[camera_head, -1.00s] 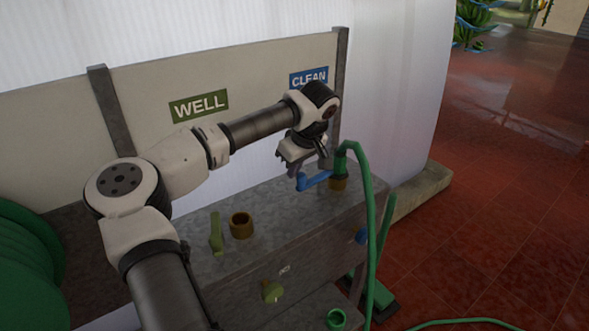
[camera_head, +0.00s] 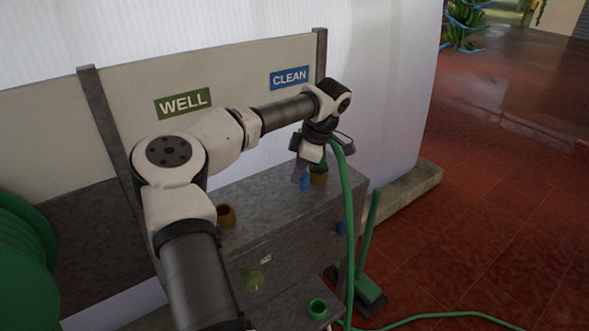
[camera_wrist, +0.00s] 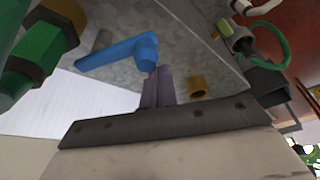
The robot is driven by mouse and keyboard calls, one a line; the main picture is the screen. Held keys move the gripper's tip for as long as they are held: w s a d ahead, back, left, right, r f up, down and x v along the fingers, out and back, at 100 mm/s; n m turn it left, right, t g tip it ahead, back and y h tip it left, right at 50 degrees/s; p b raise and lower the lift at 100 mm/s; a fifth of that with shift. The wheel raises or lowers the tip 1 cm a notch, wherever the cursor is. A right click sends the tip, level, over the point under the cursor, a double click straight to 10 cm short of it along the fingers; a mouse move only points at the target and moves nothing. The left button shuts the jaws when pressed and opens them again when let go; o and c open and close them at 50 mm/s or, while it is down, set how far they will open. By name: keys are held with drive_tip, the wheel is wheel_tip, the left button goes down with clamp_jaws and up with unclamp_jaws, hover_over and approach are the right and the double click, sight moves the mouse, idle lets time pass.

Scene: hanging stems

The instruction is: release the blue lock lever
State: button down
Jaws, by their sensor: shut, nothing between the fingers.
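The blue lock lever (camera_head: 305,184) is on the metal bench top beside the hose coupling, mostly hidden behind my gripper in the head view. In the wrist view the blue lever (camera_wrist: 118,53) shows whole, its arm reaching left from a round end. My gripper (camera_head: 300,178) points down at the lever. Its fingers are shut and empty; in the wrist view my gripper (camera_wrist: 160,72) has its tips beside the lever's round end. I cannot tell whether they touch it. The coupling's brass base (camera_head: 319,177) stands just right of the lever.
A green hose (camera_head: 349,215) hangs from the coupling over the bench's right edge. An open brass socket (camera_head: 226,216) is on the left part of the bench top (camera_head: 262,205). A WELL sign (camera_head: 183,103) and a CLEAN sign (camera_head: 290,77) are on the back panel. Red floor lies right.

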drive_tip(key=shift+d+p, duration=0.3)
drive_tip(key=shift+d, duration=0.8)
drive_tip(key=shift+s, duration=0.1)
